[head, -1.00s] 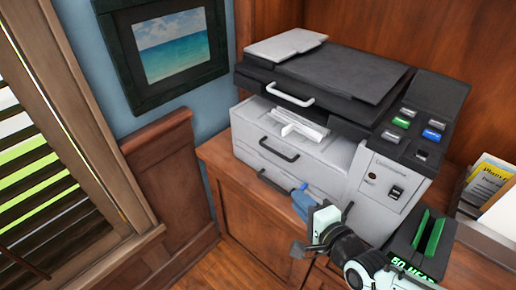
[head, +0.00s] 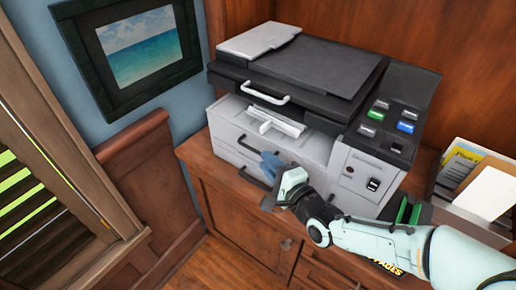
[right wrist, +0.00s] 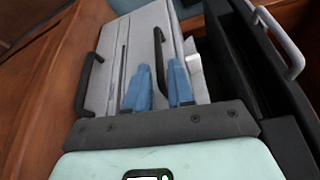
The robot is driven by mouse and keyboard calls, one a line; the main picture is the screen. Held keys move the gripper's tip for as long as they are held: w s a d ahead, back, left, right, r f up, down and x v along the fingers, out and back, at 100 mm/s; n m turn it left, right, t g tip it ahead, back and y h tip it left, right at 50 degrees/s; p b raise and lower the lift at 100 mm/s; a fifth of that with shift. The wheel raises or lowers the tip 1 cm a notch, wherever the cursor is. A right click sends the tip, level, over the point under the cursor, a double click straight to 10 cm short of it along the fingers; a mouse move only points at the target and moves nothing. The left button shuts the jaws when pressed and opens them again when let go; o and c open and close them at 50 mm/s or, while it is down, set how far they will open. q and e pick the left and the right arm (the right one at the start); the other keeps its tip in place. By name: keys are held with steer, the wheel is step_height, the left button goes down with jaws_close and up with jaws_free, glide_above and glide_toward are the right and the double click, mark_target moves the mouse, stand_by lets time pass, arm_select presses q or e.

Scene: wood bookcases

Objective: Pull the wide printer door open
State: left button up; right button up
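The printer (head: 290,110) is a grey and black machine on a wooden cabinet. Its front has wide light-grey panels, one above the other, and the panels look shut. My right gripper (head: 271,163) is at the front of these panels. In the right wrist view its blue fingers (right wrist: 159,82) are apart, with the upper panel's dark handle (right wrist: 158,60) between them. I cannot tell whether they touch it. The lower dark handle (right wrist: 88,85) is left of the fingers there and also shows in the head view (head: 253,179). My left gripper is not in view.
The printer's black lid has a white handle (head: 266,95) above the panels. A black and green device (head: 408,210) stands to the right, near my right arm. A paper holder (head: 470,185) is farther right. Open floor (head: 205,262) shows left of the cabinet.

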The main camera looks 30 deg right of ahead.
mark_target(257, 151)
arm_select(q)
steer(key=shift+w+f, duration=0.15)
arm_select(e)
steer(key=w, duration=0.5)
steer(key=shift+w+f, duration=0.3)
steer(key=shift+w, duration=0.1)
